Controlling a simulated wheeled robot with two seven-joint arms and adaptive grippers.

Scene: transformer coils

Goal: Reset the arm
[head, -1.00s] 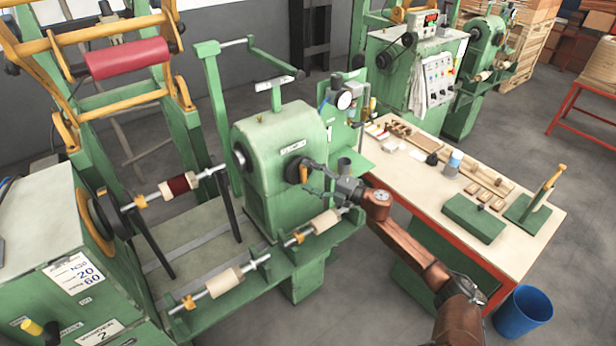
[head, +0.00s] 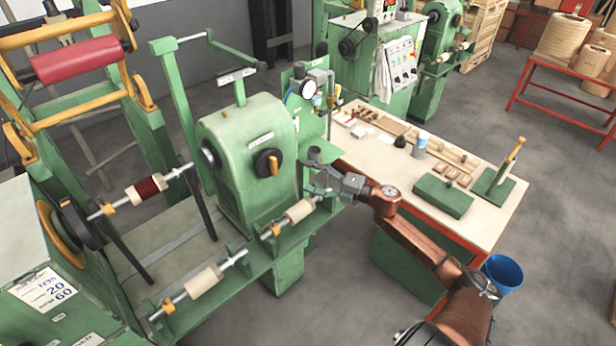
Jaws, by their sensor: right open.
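My right arm comes in from the lower right. Its right gripper (head: 318,188) is open and empty, just right of the knob on the green winding machine (head: 243,150). The black knob with an orange handle (head: 268,163) is in plain view on the machine's face, apart from the gripper. The gripper's fingers are small and partly blend with the green frame behind them. A wooden spool on a rod (head: 298,211) lies just below and left of the gripper. My left gripper is not in view.
A worktable (head: 480,215) with small parts and green blocks stands to the right. A blue bin (head: 503,273) is on the floor beside it. A dark red coil (head: 147,188) sits on the machine's shaft at left. Open floor lies at the lower middle.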

